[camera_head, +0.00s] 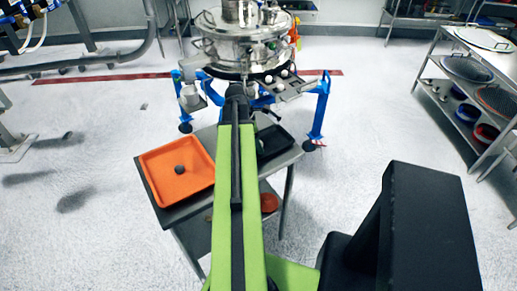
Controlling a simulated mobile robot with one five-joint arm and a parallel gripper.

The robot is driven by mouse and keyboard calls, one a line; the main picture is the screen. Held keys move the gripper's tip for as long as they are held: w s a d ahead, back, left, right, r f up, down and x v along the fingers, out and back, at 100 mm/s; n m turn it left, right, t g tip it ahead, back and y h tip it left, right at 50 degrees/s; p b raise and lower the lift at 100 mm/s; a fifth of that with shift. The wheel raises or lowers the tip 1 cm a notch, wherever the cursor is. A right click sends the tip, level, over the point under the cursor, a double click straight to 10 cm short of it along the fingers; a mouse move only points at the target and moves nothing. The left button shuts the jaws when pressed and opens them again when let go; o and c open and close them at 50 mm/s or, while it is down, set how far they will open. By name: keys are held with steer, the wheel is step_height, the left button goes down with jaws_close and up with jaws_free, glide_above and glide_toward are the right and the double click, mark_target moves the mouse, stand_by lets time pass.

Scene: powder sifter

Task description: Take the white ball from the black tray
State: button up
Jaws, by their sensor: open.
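The black tray (284,143) lies on the right part of a grey cart top, partly hidden behind my green arm. A small dark greenish shape shows at its left side, close to the arm. I cannot make out a white ball in the visible part of the tray. My gripper (237,91) is at the far end of my arm, beyond the tray and in front of the steel sifter (243,48). It is open; its fingers are small and hard to make out against the machine. Whether it touches anything is unclear.
An orange tray (157,184) with a dark ball (179,169) sits on the cart (157,212) left of my arm. The sifter stands on blue legs (320,105). Steel shelves (452,75) stand at right. The floor between cart and shelves is clear.

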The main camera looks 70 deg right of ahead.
jaws_close()
stand_by(0.3)
steer(key=shift+r+p, duration=0.5)
step_height(320, 180, up, 4)
steer(key=p, duration=0.3)
steer(key=shift+f+p, duration=0.1)
steer(key=shift+p, duration=0.3)
steer(key=s+r+p, duration=0.6)
steer(key=s, duration=0.5)
steer(key=shift+s+a, duration=0.15)
steer(key=shift+s, duration=0.25)
